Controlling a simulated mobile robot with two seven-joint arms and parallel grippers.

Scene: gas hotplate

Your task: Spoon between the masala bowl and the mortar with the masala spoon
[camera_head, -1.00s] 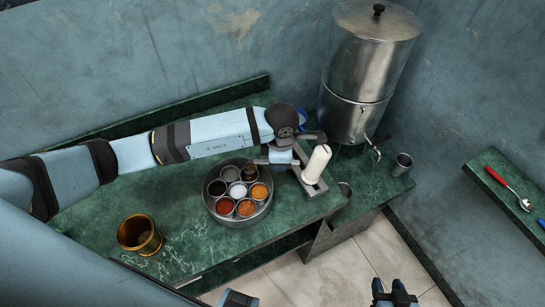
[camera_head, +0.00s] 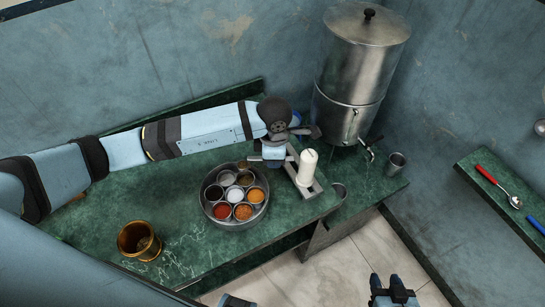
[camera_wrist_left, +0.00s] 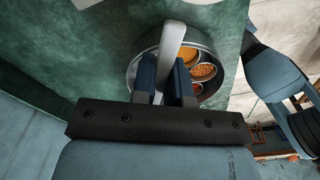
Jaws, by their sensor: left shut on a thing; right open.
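The masala bowl (camera_head: 210,212) is a round steel tin holding several small cups of coloured spices. It stands mid-counter, and part of it shows in the left wrist view (camera_wrist_left: 215,90). The brass mortar (camera_head: 139,240) stands upright at the front left of the counter; its inside is dark. My left gripper (camera_head: 257,160) is at the tin's far right edge. In the left wrist view it is shut on a pale metal handle, apparently the masala spoon (camera_wrist_left: 172,42). The spoon's far end is hidden. My right gripper (camera_head: 389,281) is open and empty, low over the floor, away from the counter.
A white cylinder (camera_head: 310,176) stands right of the tin, close to my left gripper. A large steel water dispenser (camera_head: 350,80) and a steel cup (camera_head: 397,165) are behind it. A red-handled spoon (camera_head: 500,187) lies on the right counter. The counter between tin and mortar is clear.

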